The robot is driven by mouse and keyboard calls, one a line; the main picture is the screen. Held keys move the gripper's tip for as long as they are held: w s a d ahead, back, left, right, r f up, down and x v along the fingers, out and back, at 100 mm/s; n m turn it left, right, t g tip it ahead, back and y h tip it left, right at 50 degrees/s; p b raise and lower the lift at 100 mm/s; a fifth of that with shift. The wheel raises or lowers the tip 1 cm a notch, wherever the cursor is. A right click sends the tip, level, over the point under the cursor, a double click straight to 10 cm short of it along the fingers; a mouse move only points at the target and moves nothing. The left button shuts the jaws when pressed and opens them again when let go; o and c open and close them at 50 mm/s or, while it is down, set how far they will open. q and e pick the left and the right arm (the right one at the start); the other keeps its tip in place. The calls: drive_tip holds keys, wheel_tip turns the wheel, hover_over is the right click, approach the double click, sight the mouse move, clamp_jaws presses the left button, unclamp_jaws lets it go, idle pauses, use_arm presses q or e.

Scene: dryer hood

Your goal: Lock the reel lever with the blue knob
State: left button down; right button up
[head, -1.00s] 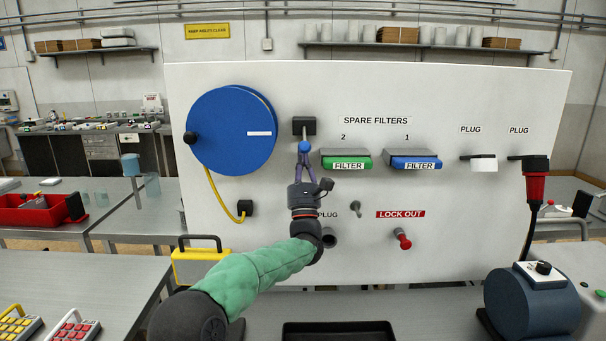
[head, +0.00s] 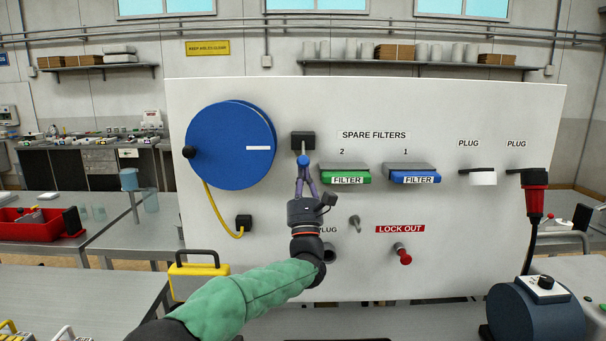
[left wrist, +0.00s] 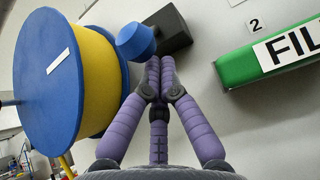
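The reel lever is a thin metal stem with a blue knob (head: 303,161). It comes out of a black block (head: 302,141) on the white panel and points down in the head view. The knob also shows in the left wrist view (left wrist: 135,40), beside the black block (left wrist: 170,30). The blue reel (head: 230,145) with yellow cable is left of it. My left gripper (head: 305,172) is just below the knob. Its purple fingertips (left wrist: 160,66) are together, with the knob up and left of them, not between them. Contact cannot be told. My right gripper is not in view.
Green (head: 345,175) and blue (head: 415,175) filters sit right of the lever. Below are a small metal toggle (head: 355,222), a plug socket and a red lock-out knob (head: 404,256).

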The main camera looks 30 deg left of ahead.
sight(303, 167)
use_arm(q)
drive_tip(key=shift+s+d+r+g+h, duration=0.2)
drive_tip(key=shift+s+r+g+h, duration=0.15)
drive_tip(key=shift+g+h, duration=0.2)
drive_tip(key=shift+s+d+r+g+h, duration=0.15)
drive_tip(key=shift+s+r+g+h, duration=0.1)
drive_tip(key=shift+g+h, duration=0.1)
drive_tip(key=shift+s+d+r+g+h+p, duration=0.25)
drive_tip(key=shift+s+r+g+h+p, duration=0.2)
drive_tip(key=shift+r+g+p, duration=0.25)
drive_tip(key=r+g+h+p, duration=0.1)
drive_tip(key=g+p, duration=0.1)
drive_tip(key=p, duration=0.2)
drive_tip(key=r+g+h+p, duration=0.1)
drive_tip(key=p, duration=0.3)
drive_tip(key=s+r+g+h+p, duration=0.1)
drive_tip(key=g+p, duration=0.1)
drive_tip(key=p, duration=0.3)
drive_tip(key=shift+d+r+m+g+h, duration=0.3)
drive_tip(key=shift+d+h, duration=0.05)
drive_tip(key=shift+d, duration=0.05)
drive_tip(key=shift+s+r+p, duration=0.1)
drive_tip(key=shift+r+p, duration=0.1)
drive_tip(key=shift+p, duration=0.5)
